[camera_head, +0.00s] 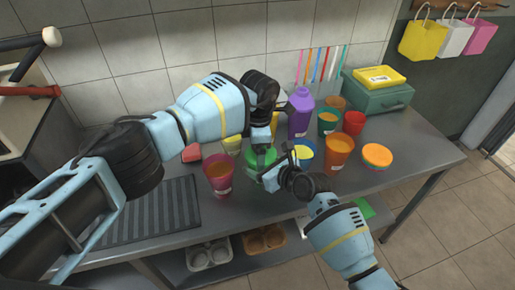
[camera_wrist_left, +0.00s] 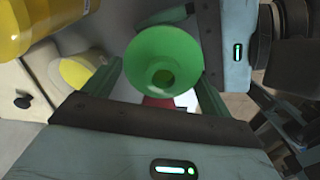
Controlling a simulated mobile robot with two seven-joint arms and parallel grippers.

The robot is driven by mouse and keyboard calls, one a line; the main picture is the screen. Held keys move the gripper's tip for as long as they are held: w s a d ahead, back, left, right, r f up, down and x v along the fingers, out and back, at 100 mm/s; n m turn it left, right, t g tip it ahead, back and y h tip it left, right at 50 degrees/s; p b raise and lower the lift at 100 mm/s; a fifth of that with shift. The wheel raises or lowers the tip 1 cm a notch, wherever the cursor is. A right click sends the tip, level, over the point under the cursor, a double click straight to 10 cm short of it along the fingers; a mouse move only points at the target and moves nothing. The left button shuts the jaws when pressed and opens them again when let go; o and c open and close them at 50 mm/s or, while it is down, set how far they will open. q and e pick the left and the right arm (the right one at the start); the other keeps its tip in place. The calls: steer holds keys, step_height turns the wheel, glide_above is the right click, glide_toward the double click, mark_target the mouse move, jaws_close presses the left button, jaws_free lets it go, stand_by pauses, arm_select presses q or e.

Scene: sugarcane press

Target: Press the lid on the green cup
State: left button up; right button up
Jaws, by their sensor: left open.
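The green cup (camera_head: 262,158) stands near the middle of the counter, partly hidden by my grippers. In the left wrist view a round green piece (camera_wrist_left: 163,58) with a darker centre lies between the fingers; I cannot tell if it is the cup or its lid. My left gripper (camera_head: 262,138) is open at the green cup, its fingers on either side of the green piece. My right gripper (camera_head: 275,178) is low at the cup's front right; its body also shows in the left wrist view (camera_wrist_left: 223,45). Its fingers are too unclear to tell if they are shut.
A red-purple cup (camera_head: 219,175) stands left of the green cup. An orange cup (camera_head: 338,152), a purple bottle (camera_head: 300,112) and stacked bowls (camera_head: 377,156) stand to the right. A ridged mat (camera_head: 150,215) lies left. The counter's right end is clear.

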arm_select(q)
steer(key=shift+s+d+f, duration=0.2)
steer(key=shift+s+d, duration=0.2)
arm_select(e)
steer(key=shift+w+r, duration=0.35)
steer(key=shift+r, duration=0.3)
steer(key=shift+s+d+f, duration=0.1)
steer(key=shift+d+f, duration=0.05)
steer(key=shift+f, duration=0.25)
arm_select(q)
step_height(320, 180, up, 8)
steer(key=shift+w+a+r, duration=0.2)
steer(key=shift+w+a, duration=0.1)
steer(key=shift+w, duration=0.05)
arm_select(e)
steer(key=o, duration=1.4)
steer(key=shift+s, duration=0.1)
arm_select(q)
steer(key=shift+r, duration=0.1)
arm_select(e)
steer(key=shift+o, duration=0.2)
steer(key=shift+s, duration=0.1)
